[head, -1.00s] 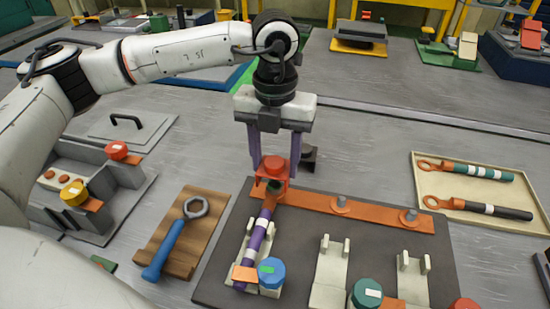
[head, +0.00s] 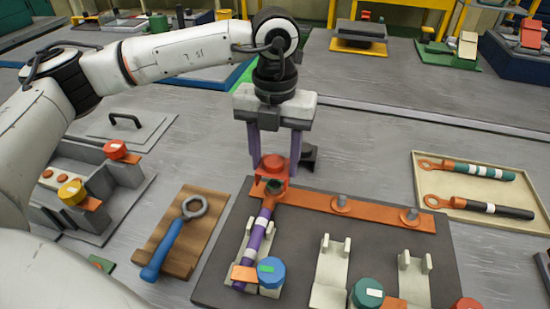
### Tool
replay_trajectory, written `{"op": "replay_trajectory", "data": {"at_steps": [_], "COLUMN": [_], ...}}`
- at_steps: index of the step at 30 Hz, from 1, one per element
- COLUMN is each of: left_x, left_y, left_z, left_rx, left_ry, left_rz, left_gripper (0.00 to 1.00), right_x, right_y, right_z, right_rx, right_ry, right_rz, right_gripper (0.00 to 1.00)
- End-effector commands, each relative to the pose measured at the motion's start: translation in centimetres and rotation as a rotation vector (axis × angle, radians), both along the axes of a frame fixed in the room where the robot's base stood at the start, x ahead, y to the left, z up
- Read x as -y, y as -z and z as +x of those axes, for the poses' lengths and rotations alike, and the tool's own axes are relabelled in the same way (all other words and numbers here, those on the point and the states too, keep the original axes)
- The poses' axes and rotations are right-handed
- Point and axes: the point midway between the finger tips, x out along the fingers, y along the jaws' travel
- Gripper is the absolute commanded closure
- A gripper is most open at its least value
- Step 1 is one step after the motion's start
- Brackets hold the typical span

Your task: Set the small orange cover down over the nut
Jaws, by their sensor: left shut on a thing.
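My left gripper (head: 274,155) points straight down at the back left of the dark board. Its two purple fingers are shut on the small orange cover (head: 273,166). The cover is at the left end of the orange bar (head: 315,203), right by the upper end of the purple cable (head: 253,240). I cannot tell whether the cover touches the bar. My right gripper is not in view.
A wrench (head: 178,240) lies on a wooden block at left. A tray (head: 450,210) with two cables is at right.

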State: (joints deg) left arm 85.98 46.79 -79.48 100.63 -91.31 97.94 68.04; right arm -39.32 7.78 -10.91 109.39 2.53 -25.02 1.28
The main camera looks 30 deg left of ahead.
Motion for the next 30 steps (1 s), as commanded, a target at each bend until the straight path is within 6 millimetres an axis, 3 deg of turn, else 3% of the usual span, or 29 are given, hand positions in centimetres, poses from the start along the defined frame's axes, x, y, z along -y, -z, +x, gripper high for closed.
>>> {"op": "replay_trajectory", "data": {"at_steps": [30], "left_x": [0.0], "left_y": [1.8], "left_z": [0.0], "left_rx": [0.000], "left_ry": [0.000], "left_rz": [0.000], "left_gripper": [0.74], "right_x": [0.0], "right_y": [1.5], "right_z": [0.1], "right_rx": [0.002], "right_ry": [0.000], "right_rz": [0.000], "right_gripper": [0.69]}}
